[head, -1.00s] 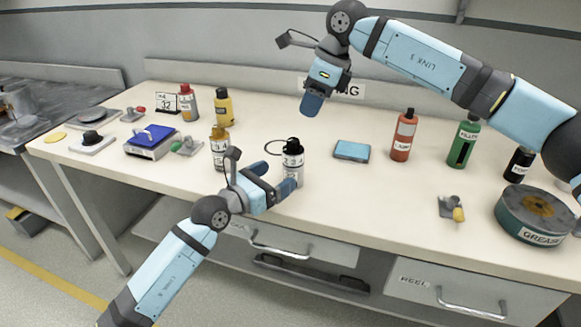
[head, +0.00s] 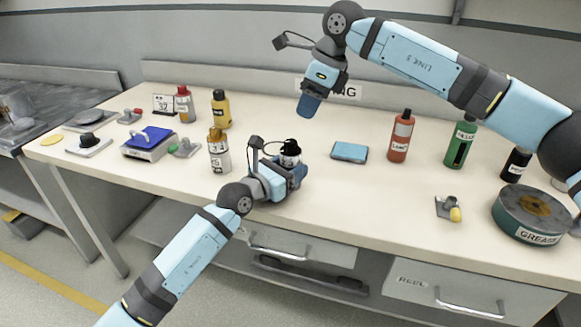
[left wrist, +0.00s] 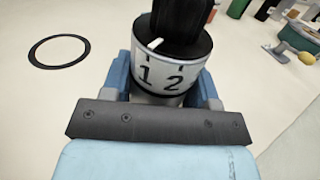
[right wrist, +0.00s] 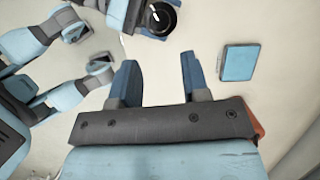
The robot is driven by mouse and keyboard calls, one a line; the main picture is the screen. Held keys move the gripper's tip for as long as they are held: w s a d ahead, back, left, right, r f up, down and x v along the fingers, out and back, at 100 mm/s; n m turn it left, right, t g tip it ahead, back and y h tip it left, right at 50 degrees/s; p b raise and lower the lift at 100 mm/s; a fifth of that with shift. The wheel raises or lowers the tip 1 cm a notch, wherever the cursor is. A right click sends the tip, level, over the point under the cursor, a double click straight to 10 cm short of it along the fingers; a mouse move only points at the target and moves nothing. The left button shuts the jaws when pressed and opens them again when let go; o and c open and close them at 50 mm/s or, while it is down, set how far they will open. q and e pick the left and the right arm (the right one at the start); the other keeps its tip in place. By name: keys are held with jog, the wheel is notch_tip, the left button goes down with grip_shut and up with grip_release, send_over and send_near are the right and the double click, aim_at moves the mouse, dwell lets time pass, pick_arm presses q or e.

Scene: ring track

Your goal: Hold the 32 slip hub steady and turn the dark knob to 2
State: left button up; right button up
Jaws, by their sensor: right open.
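The white hub (left wrist: 160,97) with a dark knob (left wrist: 180,25) on top stands upright on the bench. Its collar shows 1 and 2, and the knob's white pointer sits near the 1. In the head view its dark knob (head: 290,147) shows above my left gripper (head: 292,176). My left gripper's fingers (left wrist: 163,85) flank the hub's body closely; whether they press on it is hidden. My right gripper (head: 309,104) is open and empty, raised above and behind the hub. In the right wrist view the knob (right wrist: 160,17) lies beyond its fingers (right wrist: 158,75), toward the top.
A second white hub (head: 219,158) with an orange knob stands left of my left gripper. A card reading 32 (head: 163,104) stands at the back left. A blue pad (head: 350,152) lies right of the hub, with a red bottle (head: 400,137) beyond. A black ring (left wrist: 58,51) lies flat nearby.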

aim_at(295, 144)
jog(key=shift+o, duration=1.4)
jog(key=shift+s+a+f, duration=0.1)
jog(key=s+a+r+m+g+y, duration=0.15)
jog(key=s+a+m+y, duration=0.5)
jog(key=m+y, duration=0.7)
jog(key=d+f+m+t+h, duration=0.2)
jog(key=d+f+m+t, duration=0.4)
jog(key=m, duration=0.8)
jog(key=d+f+m+t+h, duration=0.3)
jog(key=d+f+m+t, duration=0.35)
jog(key=m, duration=0.85)
jog(key=shift+t, duration=0.6)
jog(key=x, duration=0.4)
jog(key=a+r+x, duration=0.1)
jog(key=x, duration=0.3)
jog(key=s+x, duration=0.1)
jog(key=x, duration=0.3)
jog(key=shift+s+a+r, duration=0.1)
jog(key=shift+a+r, duration=0.05)
jog(key=shift+r, duration=0.15)
jog(key=shift+y, duration=0.25)
jog(key=c, duration=0.9)
